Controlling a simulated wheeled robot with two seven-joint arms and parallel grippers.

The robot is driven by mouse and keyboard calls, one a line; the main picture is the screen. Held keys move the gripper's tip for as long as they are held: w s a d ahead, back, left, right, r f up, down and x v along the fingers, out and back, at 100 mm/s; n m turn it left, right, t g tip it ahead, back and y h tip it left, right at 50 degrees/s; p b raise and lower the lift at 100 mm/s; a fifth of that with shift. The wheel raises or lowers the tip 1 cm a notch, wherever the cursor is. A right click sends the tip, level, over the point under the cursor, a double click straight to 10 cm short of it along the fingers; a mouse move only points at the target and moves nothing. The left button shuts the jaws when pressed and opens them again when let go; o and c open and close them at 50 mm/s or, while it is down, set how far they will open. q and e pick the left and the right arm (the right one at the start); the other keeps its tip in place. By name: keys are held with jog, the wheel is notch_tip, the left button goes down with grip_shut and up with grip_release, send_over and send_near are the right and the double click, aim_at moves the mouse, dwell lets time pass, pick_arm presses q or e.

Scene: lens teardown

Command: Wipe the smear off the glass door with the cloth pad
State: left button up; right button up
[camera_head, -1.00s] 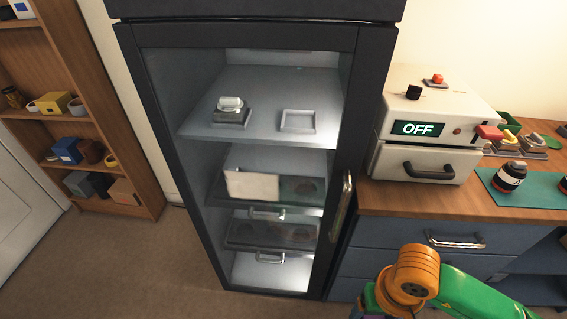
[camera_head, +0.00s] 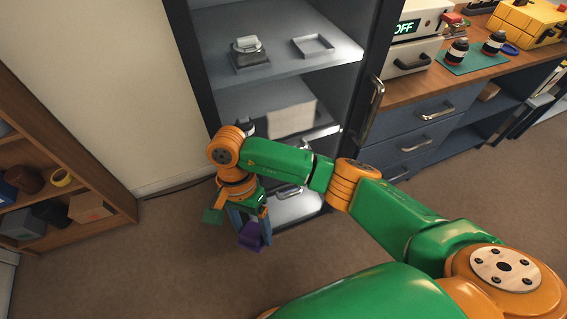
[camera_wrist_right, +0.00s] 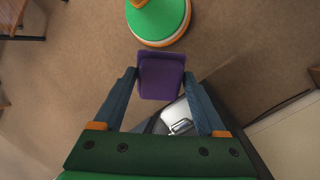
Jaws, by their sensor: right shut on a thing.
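The glass door (camera_head: 189,62) has a dark frame and a long upright handle (camera_head: 374,100) on its right side. A whitish, roughly rectangular smear (camera_head: 292,118) shows on the glass at mid height. The purple cloth pad (camera_head: 250,236) is in my right gripper (camera_head: 252,222), low in front of the door's lower left part and apart from the smear. The right wrist view shows the pad (camera_wrist_right: 160,76) squeezed between both fingers. My right arm hides the lower part of the door. My left gripper is not in view.
A wooden shelf (camera_head: 122,190) with several small objects stands at the left. A drawer counter (camera_head: 420,125) with an appliance marked OFF (camera_head: 412,45) is at the right. Brown floor (camera_head: 170,255) is open left of my right arm.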

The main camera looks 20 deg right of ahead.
jog(key=w+a+r+m+g+y, duration=0.1)
jog(key=w+a+r+m+y, duration=0.35)
jog(key=m, duration=0.55)
jog(key=m+t+h+p, duration=0.2)
jog(key=m+t+h, duration=0.2)
jog(key=m+t, duration=2.05)
send_near(268, 133)
jog(key=shift+m+g, duration=0.55)
jog(key=shift+g, duration=0.3)
jog(key=shift+w+a+r+b, duration=0.1)
jog(key=shift+w+r+b, duration=0.15)
jog(key=shift+w, duration=0.5)
jog(key=shift+w+r+b, duration=0.1)
jog(key=shift+w+r, duration=0.2)
jog(key=shift+w, duration=0.5)
jog(key=shift+w+a+r+b, duration=0.1)
jog(key=shift+w+r+b, duration=0.15)
jog(key=shift+w, duration=0.5)
jog(key=shift+w, duration=0.85)
